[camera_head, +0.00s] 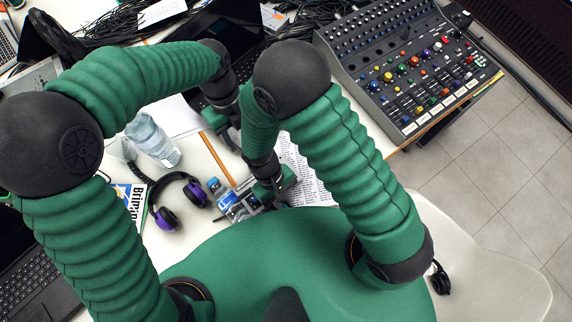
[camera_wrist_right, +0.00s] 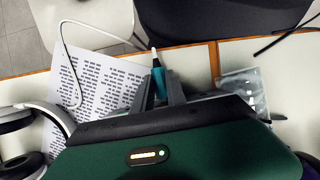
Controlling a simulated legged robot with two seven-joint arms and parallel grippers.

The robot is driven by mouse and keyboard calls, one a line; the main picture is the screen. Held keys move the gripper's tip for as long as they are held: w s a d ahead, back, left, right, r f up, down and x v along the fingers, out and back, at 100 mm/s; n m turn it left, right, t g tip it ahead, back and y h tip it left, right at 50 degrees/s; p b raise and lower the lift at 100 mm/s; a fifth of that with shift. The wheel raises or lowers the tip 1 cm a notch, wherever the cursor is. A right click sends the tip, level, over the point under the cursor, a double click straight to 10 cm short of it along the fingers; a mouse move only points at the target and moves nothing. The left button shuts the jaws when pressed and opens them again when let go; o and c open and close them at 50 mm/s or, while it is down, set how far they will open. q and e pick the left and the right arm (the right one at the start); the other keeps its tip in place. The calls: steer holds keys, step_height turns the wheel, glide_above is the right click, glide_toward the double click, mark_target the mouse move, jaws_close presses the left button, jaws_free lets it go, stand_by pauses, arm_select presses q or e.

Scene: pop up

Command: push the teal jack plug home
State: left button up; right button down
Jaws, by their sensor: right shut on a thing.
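The teal jack plug (camera_wrist_right: 159,80) shows in the right wrist view between the fingers of my right gripper (camera_wrist_right: 161,91). Its pale, dark-ended tip points away from the gripper, toward the table edge. In the head view my right gripper (camera_head: 268,192) is low over the white table, next to the printed sheet; the plug cannot be made out there. My left gripper (camera_head: 224,122) is farther back, left of the right forearm, and its fingers are too small and dark to read. I cannot make out a socket for the plug.
A mixing console (camera_head: 405,65) stands at the back right. Purple-padded headphones (camera_head: 180,200), a clear bottle (camera_head: 152,138) and a small blue-capped bottle (camera_head: 215,186) lie left of my right gripper. A printed sheet (camera_wrist_right: 95,85) and white cable (camera_wrist_right: 66,45) are beside it.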

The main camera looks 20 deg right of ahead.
steer(key=shift+w+a, duration=0.15)
steer(key=shift+w, duration=0.2)
steer(key=c, duration=1.3)
jaws_free()
